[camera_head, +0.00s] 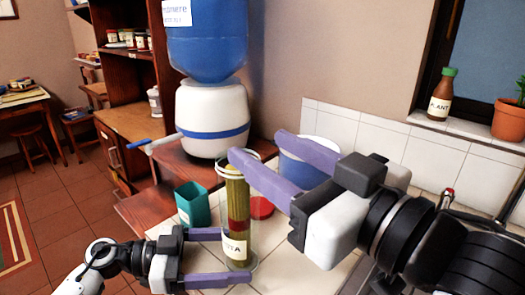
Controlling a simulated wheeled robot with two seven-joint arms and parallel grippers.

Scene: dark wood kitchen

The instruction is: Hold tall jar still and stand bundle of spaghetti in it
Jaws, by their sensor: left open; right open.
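The tall clear jar (238,250) with a white label stands upright on the light tiled counter. The bundle of spaghetti (237,195), yellow with a red band, stands upright inside it, its top near the jar's rim. My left gripper (238,256) is open low at the jar, one finger behind its lower part and one in front; I cannot tell whether they touch it. My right gripper (257,147) is open and empty above and right of the jar's mouth, its nearer fingertip close to the rim. The fingers hide part of the jar's base and right rim.
A red lid (262,208) lies just right of the jar. A teal container (192,204) stands to its left. A blue and white pot (310,151) is behind my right gripper's fingers. A white water dispenser (212,118) stands behind. A bottle and potted plant sit on the sill.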

